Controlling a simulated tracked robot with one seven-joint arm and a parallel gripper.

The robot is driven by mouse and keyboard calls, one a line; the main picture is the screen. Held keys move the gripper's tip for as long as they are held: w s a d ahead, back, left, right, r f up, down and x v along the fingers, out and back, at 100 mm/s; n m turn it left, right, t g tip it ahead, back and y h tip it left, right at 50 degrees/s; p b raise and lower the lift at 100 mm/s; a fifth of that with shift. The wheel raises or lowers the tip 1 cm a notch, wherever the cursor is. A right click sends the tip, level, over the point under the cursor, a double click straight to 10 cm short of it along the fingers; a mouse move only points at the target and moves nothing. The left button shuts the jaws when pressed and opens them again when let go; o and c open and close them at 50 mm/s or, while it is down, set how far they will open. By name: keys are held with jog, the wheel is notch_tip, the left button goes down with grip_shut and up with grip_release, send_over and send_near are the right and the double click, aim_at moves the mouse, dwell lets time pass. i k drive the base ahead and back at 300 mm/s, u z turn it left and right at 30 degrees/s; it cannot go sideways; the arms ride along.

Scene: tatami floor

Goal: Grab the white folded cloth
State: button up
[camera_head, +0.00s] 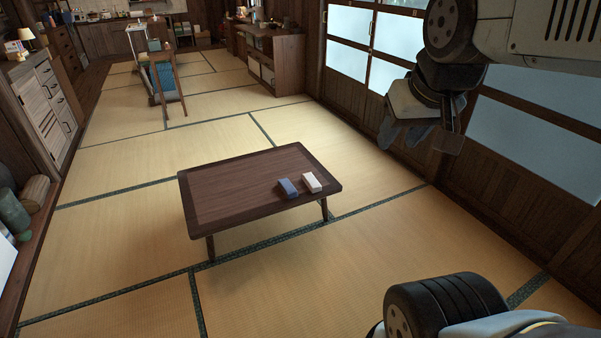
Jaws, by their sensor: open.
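The white folded cloth (312,182) lies on the right part of a low dark wooden table (222,188), near its right edge. A blue folded cloth (288,187) lies just to its left, with a small gap or touching; I cannot tell which. My gripper (415,138) is raised at the upper right of the view, apart from the table and both cloths. Its jaws are open and nothing shows between them.
Tatami floor (345,265) around the table is clear. Shelving with bottles (14,214) stands along the left wall. A wooden cabinet (273,60) and a stand with blue cloth (161,78) are farther back. Sliding window panels (345,90) line the right.

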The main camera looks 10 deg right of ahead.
aim_at(309, 178)
jog(key=z, duration=0.1)
jog(key=i, duration=1.75)
jog(key=z, duration=0.45)
